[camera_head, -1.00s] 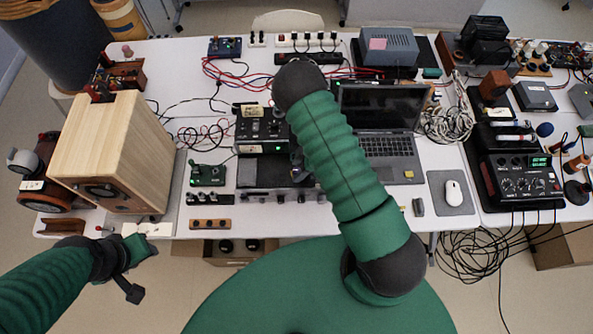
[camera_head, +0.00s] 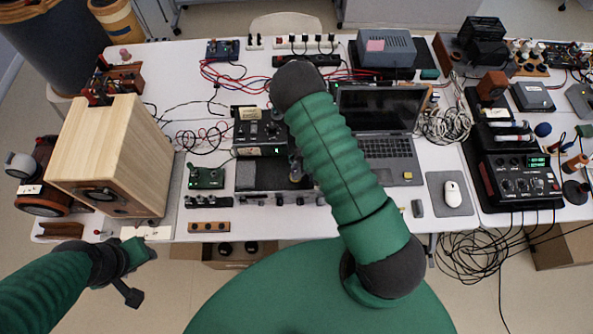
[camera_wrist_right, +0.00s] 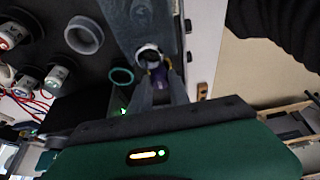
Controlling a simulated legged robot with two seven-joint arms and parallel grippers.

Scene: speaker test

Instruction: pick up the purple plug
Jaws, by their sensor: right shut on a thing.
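The purple plug (camera_wrist_right: 158,74) shows in the right wrist view, between the two grey fingers of my right gripper (camera_wrist_right: 160,86). The gripper is shut on it, right at a pale ring-shaped socket on a grey panel. I cannot tell whether the plug is still in the socket. In the head view my right gripper (camera_head: 295,168) is mostly hidden behind my own arm, over the black equipment at the table's middle, and the plug cannot be made out there. My left gripper (camera_head: 138,250) is off the table's front edge at the left, apart from everything; its finger opening is unclear.
A wooden speaker (camera_head: 110,150) stands at the table's left. A laptop (camera_head: 385,130) and mouse (camera_head: 452,192) lie right of my arm. Red and black cables (camera_head: 235,72) run across the back. In the wrist view, several round sockets (camera_wrist_right: 84,36) are beside the gripper.

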